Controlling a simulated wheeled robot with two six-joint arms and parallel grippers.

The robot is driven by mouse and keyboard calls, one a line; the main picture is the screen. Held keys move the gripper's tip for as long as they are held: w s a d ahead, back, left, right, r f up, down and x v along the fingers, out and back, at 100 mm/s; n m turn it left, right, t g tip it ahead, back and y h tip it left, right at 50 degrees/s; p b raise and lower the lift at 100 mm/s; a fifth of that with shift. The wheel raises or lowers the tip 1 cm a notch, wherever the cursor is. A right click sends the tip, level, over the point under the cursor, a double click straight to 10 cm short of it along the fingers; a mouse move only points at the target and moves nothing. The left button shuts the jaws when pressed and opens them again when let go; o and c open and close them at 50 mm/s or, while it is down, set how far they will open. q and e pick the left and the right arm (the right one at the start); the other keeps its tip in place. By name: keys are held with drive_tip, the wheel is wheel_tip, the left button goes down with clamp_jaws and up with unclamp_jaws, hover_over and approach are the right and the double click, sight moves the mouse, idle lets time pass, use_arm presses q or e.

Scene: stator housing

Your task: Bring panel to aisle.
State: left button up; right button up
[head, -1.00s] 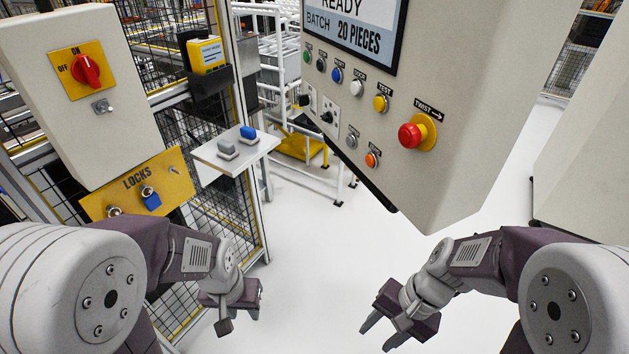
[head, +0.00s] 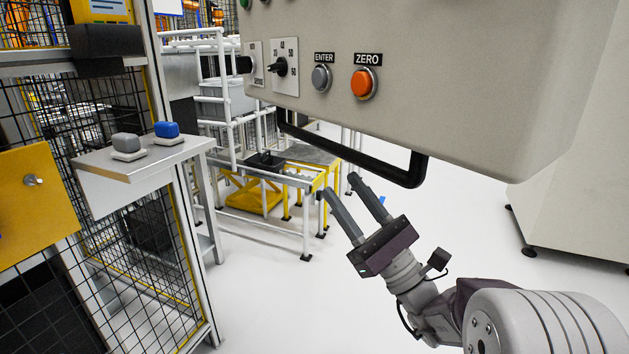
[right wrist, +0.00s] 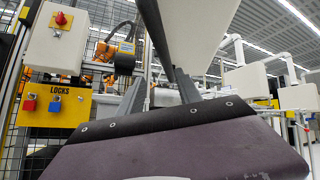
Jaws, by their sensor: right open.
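The panel is a large beige control box (head: 440,75) hanging at the top of the head view, with an ENTER button, an orange ZERO button and a dial. A black bar handle (head: 350,155) runs along its lower edge. My right gripper (head: 340,187) is open and empty, its two fingers pointing up and left just below the handle in the picture. I cannot tell the depth gap between them. In the right wrist view the right gripper's dark fingers (right wrist: 145,68) stand apart, with a pale surface, probably the panel (right wrist: 200,30), beyond. My left gripper is out of view.
A small shelf (head: 95,160) with a grey and a blue padlock-like block stands at left by the mesh fence (head: 130,225). A white-tube rack and yellow-legged conveyor (head: 265,185) stand behind. A beige cabinet (head: 575,170) is at right. White floor (head: 290,290) is open between.

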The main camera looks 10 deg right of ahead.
sight(326, 146)
drive_tip(key=shift+t, duration=0.5)
drive_tip(key=x, duration=0.6)
drive_tip(key=d+x, duration=0.1)
drive_tip(key=x, duration=0.2)
drive_tip(key=shift+r, duration=0.45)
clamp_jaws()
drive_tip(key=shift+f, duration=0.1)
idle(0.3)
